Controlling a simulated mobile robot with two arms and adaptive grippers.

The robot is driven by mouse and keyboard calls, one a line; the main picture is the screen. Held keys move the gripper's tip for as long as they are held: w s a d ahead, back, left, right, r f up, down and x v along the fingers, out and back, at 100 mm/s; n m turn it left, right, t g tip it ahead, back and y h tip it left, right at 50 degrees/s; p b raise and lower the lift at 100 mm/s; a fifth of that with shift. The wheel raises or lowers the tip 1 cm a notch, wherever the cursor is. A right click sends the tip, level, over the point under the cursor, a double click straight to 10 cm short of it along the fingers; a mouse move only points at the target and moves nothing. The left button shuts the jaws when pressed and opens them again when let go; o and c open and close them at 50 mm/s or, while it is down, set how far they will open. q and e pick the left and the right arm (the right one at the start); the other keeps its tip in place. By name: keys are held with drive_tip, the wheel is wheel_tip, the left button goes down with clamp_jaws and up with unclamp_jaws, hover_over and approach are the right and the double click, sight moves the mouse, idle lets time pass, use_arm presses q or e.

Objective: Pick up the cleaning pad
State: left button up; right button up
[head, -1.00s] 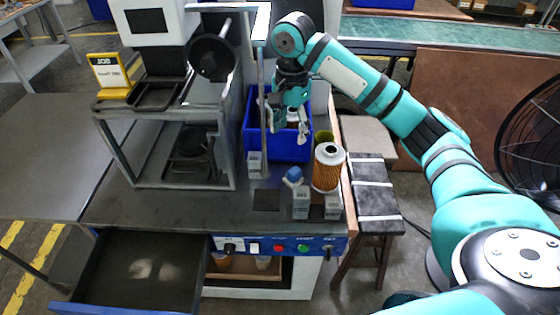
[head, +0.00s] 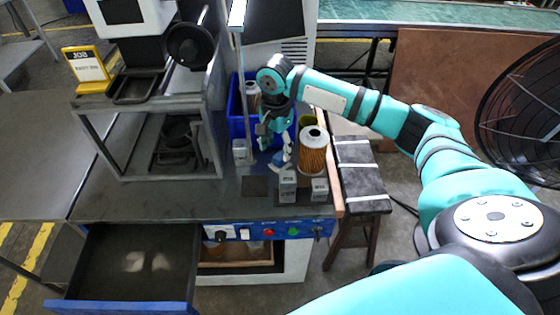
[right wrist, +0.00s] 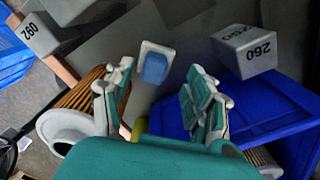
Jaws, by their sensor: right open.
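The cleaning pad, a small blue and white block (head: 282,158), lies on the dark bench top in front of the blue bin in the head view. In the right wrist view the pad (right wrist: 155,66) shows between the fingers, a little beyond their tips. My right gripper (head: 275,140) is just above and behind the pad, pointing down, and partly covers it in the head view. In the right wrist view the gripper (right wrist: 160,80) is open and empty, one finger on each side of the pad. My left gripper is not in view.
An orange filter cartridge (head: 313,154) stands close to the right of the gripper. Grey blocks (head: 287,187) (head: 320,190) (head: 241,152) stand around the pad. The blue bin (head: 236,128) holds a cartridge. A metal rack (head: 214,130) stands left; a drawer (head: 130,262) is open in front.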

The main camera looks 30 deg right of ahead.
sight(279, 157)
drive_tip(key=f, duration=0.3)
drive_tip(key=shift+s+d+f, duration=0.15)
drive_tip(key=shift+s+f, duration=0.15)
drive_tip(key=shift+f, duration=0.5)
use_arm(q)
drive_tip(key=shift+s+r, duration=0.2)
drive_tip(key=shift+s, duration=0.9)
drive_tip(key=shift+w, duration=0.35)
use_arm(e)
clamp_jaws()
